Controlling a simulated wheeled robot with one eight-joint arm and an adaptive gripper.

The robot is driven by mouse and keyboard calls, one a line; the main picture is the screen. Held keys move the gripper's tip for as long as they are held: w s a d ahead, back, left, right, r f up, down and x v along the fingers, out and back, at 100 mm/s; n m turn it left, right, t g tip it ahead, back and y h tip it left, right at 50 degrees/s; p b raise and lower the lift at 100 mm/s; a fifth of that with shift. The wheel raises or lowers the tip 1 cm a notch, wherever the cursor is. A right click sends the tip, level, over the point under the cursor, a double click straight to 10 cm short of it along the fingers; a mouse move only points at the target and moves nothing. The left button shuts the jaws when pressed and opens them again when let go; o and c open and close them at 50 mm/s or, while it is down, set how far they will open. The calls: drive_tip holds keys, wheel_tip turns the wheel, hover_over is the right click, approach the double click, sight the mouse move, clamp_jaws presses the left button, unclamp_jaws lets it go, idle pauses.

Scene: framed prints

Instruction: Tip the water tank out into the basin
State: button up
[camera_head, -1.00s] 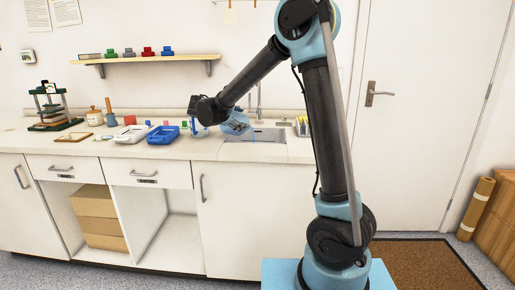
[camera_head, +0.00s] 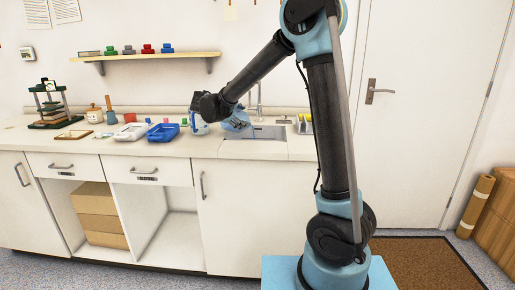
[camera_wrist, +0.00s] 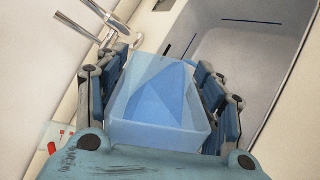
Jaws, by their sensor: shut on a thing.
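My gripper (camera_wrist: 163,92) is shut on the water tank (camera_wrist: 160,95), a translucent blue box with slanted facets inside. The jointed dark fingers press on both its sides. In the head view my gripper (camera_head: 238,123) is low over the left part of the basin (camera_head: 268,133), a grey sink set in the counter. The tank is hard to separate from my gripper there. In the wrist view the basin (camera_wrist: 235,50) lies beyond and to the right of the tank. I cannot tell whether water is in the tank or leaving it.
A tap (camera_head: 259,98) stands behind the basin and shows at upper left in the wrist view (camera_wrist: 100,28). A blue tray (camera_head: 164,133) and a white tray (camera_head: 131,132) are on the counter to the left. A sponge holder (camera_head: 304,124) stands right of the basin.

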drive_tip(key=shift+s+d+r+m+y, duration=0.25)
drive_tip(key=shift+d+r+m+y, duration=0.2)
drive_tip(key=shift+d+m+y, duration=0.4)
idle(1.6)
drive_tip(key=shift+s+d+r+m+t+y, duration=0.15)
drive_tip(key=shift+d+m+y, duration=0.15)
drive_tip(key=shift+d, duration=0.15)
drive_tip(key=shift+s+d+m+t+y, duration=0.15)
drive_tip(key=shift+d+m, duration=0.1)
drive_tip(key=shift+d, duration=0.2)
idle(0.4)
drive_tip(key=shift+s+d+m+y, duration=0.2)
drive_tip(key=shift+d+m+y, duration=0.4)
drive_tip(key=shift+d+y, duration=0.1)
idle(1.1)
